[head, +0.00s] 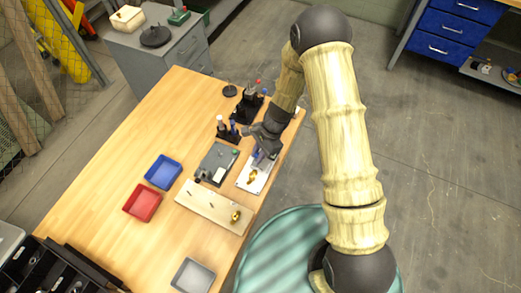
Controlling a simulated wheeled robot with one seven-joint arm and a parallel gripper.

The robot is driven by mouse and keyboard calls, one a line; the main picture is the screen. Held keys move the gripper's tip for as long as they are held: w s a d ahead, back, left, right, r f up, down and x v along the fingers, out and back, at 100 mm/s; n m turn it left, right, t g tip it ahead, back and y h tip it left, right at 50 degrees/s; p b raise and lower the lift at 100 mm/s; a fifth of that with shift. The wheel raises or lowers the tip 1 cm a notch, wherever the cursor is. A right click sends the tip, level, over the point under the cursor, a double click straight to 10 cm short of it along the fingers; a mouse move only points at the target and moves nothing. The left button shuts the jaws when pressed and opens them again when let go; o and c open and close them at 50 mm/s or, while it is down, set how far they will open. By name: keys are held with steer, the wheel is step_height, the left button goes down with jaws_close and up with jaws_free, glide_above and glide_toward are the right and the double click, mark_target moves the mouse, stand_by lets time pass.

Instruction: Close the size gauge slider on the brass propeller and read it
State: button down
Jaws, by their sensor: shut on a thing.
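The size gauge (248,187) is a pale plate lying near the right edge of the wooden table. A brass propeller (252,176) lies on its lower part. My gripper (261,151) points down over the gauge's upper part, just above the propeller in the picture. It is shut on a small part there that looks like the gauge slider; my fingers and wrist hide most of it. I cannot tell whether the slider touches the propeller, and no reading is legible. A second small brass piece (236,215) sits on a light wooden board (207,205) just below.
A dark grey plate (216,161) with small parts lies left of the gauge. Black holders with upright tools (228,132) stand behind. Blue (163,172), red (142,202) and grey (192,275) trays lie on the table. The table's left-back area is clear.

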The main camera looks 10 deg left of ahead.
steer(key=shift+s, duration=0.2)
steer(key=c, duration=1.4)
jaws_free()
steer(key=shift+w, duration=0.1)
steer(key=shift+o, duration=0.2)
steer(key=v, duration=1.7)
steer(key=shift+r, duration=0.15)
steer(key=shift+d, duration=0.15)
